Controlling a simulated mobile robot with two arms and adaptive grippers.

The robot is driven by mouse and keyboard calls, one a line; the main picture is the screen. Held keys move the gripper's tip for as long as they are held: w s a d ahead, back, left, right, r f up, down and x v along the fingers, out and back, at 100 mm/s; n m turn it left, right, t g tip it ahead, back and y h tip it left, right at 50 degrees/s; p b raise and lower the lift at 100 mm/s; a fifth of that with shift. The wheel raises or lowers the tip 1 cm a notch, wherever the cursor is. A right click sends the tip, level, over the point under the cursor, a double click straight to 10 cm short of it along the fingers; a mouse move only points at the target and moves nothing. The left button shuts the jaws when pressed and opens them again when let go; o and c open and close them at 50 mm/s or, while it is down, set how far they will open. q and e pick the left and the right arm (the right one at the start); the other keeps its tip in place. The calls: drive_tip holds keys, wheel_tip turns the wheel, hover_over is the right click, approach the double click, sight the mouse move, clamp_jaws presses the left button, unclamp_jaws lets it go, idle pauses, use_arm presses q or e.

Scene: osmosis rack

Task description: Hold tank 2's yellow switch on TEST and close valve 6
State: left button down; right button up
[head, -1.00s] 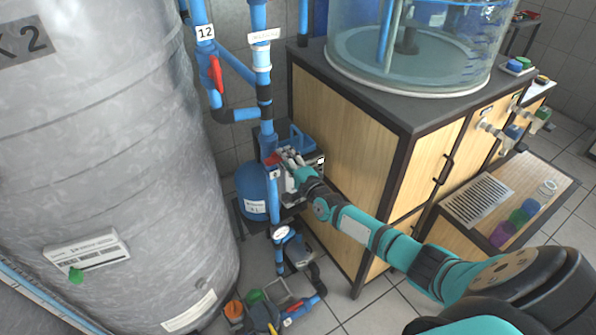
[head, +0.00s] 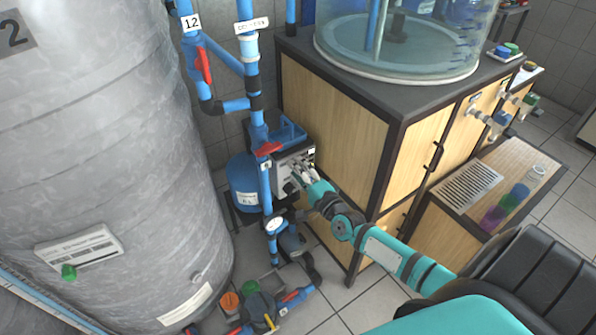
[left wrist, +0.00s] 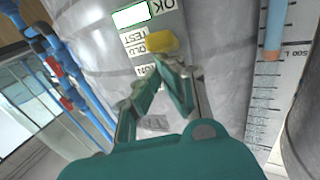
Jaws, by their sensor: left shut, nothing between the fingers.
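Tank 2 (head: 130,140) is the big grey tank at left in the head view. In the left wrist view, the yellow switch (left wrist: 150,43) is on a grey label panel (left wrist: 168,22), beside the TEST label; its exact setting is unclear. My left gripper (left wrist: 165,68) is shut and empty, its tips just below the switch; contact is unclear. In the head view, valve 6 has a red handle (head: 268,149) lying crosswise to its blue pipe. My right gripper (head: 302,178) is below and right of the handle, apart from it; its jaws are too small to judge.
Valve 12's red handle (head: 203,65) lies along its pipe. A wood-panelled cabinet (head: 330,120) with a clear tank (head: 400,45) stands at right. A blue vessel (head: 243,180) is behind the pipes. Pump parts and valves (head: 258,305) crowd the floor below.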

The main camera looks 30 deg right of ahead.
use_arm(q)
wheel_tip(320, 180, up, 8)
drive_tip(key=p, duration=0.5)
drive_tip(key=shift+r, duration=0.25)
idle(0.4)
drive_tip(key=s+a+b, duration=0.1)
drive_tip(key=s+b, duration=0.5)
drive_tip(key=s, duration=0.3)
drive_tip(key=shift+a+b, duration=0.2)
drive_tip(key=shift+b, duration=0.15)
drive_tip(key=shift+w+f, duration=0.1)
